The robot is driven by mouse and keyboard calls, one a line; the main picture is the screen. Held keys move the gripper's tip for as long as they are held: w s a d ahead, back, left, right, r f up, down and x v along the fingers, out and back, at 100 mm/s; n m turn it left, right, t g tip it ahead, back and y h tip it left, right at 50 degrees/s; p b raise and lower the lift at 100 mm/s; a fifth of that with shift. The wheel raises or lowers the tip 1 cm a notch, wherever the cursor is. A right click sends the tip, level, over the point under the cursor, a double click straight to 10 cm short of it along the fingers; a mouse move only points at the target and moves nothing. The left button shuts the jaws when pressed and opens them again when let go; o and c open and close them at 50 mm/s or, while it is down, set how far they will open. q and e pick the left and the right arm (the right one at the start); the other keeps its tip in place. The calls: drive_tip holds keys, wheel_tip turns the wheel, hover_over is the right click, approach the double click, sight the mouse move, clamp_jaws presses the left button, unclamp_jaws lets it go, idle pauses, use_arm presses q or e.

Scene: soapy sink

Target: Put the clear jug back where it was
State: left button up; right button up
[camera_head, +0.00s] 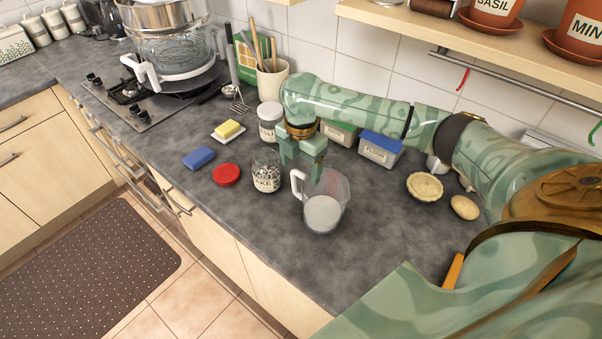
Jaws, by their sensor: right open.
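The clear jug (324,212) stands upright on the dark worktop, with its white handle on its left side and a whitish content or base low inside. My right gripper (303,171) is open, with its fingers pointing down just above and behind the jug's handle and rim. I see nothing held between its fingers. Whether a finger touches the jug is hard to tell. My left gripper is out of view.
A glass jar (266,172), red lid (226,174), blue sponge (199,158) and butter dish (228,131) stand to the left. Blue-lidded flour tub (380,148), small pie (425,187) and potato-like item (464,207) are to the right. Worktop in front of the jug is narrow but clear.

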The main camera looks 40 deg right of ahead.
wheel_tip(320, 180, up, 6)
drive_tip(key=shift+r+p, duration=0.1)
drive_tip(key=shift+p, duration=0.75)
